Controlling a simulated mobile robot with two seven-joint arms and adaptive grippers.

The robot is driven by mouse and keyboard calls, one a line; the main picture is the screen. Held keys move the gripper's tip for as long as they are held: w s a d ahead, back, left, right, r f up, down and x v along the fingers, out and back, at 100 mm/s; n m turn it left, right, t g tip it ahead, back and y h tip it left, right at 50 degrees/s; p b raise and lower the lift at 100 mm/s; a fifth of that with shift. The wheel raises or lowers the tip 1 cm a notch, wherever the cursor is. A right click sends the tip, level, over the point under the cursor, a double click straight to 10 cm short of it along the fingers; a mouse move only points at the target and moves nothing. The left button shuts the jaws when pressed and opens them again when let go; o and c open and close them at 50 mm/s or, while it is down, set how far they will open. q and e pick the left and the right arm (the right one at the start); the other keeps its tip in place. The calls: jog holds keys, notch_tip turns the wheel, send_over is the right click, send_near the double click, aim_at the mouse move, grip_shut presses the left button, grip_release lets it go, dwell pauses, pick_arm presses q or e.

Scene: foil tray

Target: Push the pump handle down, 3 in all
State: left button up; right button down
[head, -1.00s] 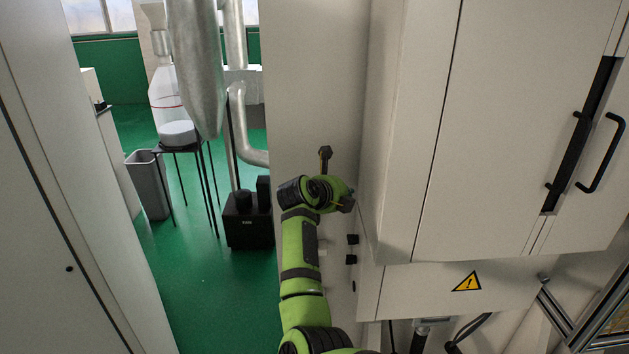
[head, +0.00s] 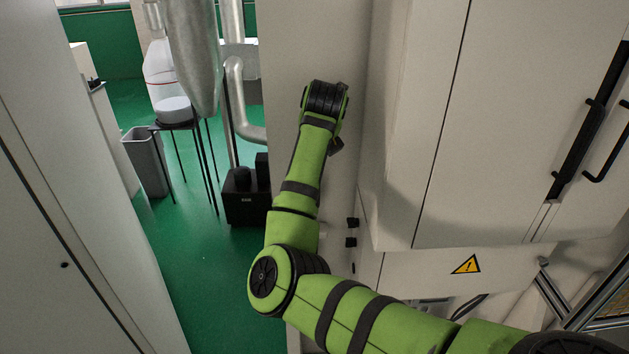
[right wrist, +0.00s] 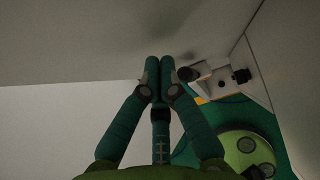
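My right arm comes in from the lower right in the head view and reaches up along the pale wall. Its gripper is hidden behind the wrist there. In the right wrist view my right gripper (right wrist: 159,72) has its two dark green fingers together at the tips, with nothing visible between them. I cannot make out the pump handle for certain. A white fitting (right wrist: 212,86) with black knobs shows just right of the fingertips in the right wrist view, apart from them as far as I can see. My left gripper is not in view.
A tall white cabinet (head: 430,130) with black handles stands close right of the arm. Small black knobs (head: 352,222) sit on the wall beside the forearm. A grey bin (head: 146,162) and a black box (head: 246,198) stand on the green floor (head: 185,265) at the left.

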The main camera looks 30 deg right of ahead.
notch_tip(320, 180, down, 7)
jog(key=b, duration=0.3)
jog(key=shift+f, duration=0.15)
jog(key=shift+f+b, duration=0.35)
jog(key=shift+b, duration=0.3)
dwell(0.7)
jog(key=shift+f+b, duration=0.4)
jog(key=shift+b, duration=0.2)
jog(key=shift+f+b, duration=2.4)
jog(key=shift+f, duration=0.35)
dwell(1.6)
jog(key=shift+r, duration=0.1)
